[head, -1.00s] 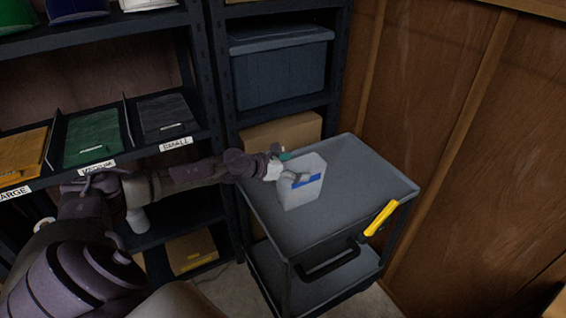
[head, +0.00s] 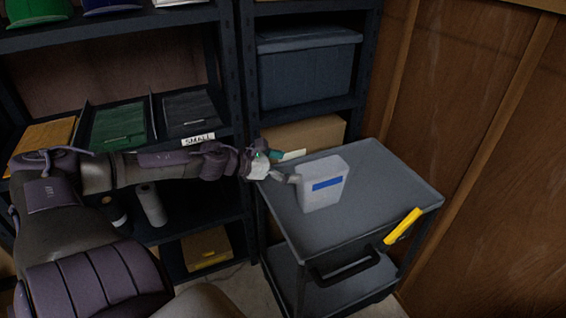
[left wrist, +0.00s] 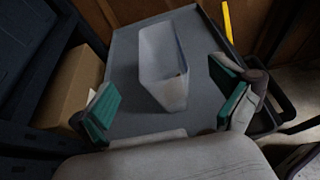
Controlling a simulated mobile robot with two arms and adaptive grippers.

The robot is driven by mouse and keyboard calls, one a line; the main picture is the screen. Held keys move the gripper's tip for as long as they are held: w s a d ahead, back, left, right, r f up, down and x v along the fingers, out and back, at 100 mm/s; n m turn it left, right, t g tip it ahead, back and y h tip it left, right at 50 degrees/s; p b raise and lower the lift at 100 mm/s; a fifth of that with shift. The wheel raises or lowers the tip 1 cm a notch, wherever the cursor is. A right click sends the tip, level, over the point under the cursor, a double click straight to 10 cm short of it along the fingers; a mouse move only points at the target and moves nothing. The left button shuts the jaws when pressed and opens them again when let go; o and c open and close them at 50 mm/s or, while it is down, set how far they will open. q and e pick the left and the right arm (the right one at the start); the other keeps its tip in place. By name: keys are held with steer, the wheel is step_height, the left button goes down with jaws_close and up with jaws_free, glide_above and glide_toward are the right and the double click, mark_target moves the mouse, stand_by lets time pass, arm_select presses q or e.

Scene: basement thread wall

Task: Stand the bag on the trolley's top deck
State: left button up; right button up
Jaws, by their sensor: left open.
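The bag (head: 322,184) is pale grey-white with a blue stripe and stands upright on the grey top deck (head: 385,190) of the trolley. In the left wrist view the bag (left wrist: 163,62) shows its open top and stands on the deck (left wrist: 125,60), beyond and between the spread fingers. My left gripper (head: 284,168) is at the left edge of the deck, just left of the bag; in the wrist view the gripper (left wrist: 170,108) is open with green pads, and nothing is between its pads. My right gripper is not in view.
A yellow item (head: 402,226) is at the trolley's front right edge, above the black handle (head: 345,268). A cardboard box (head: 305,136) and dark shelving stand behind and left. A wood-panelled wall closes the right. The deck's right part is clear.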

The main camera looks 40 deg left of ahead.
arm_select(q)
steer(key=shift+s+a+r+p, duration=0.25)
steer(key=shift+s+a+p, duration=0.05)
steer(key=shift+s, duration=0.3)
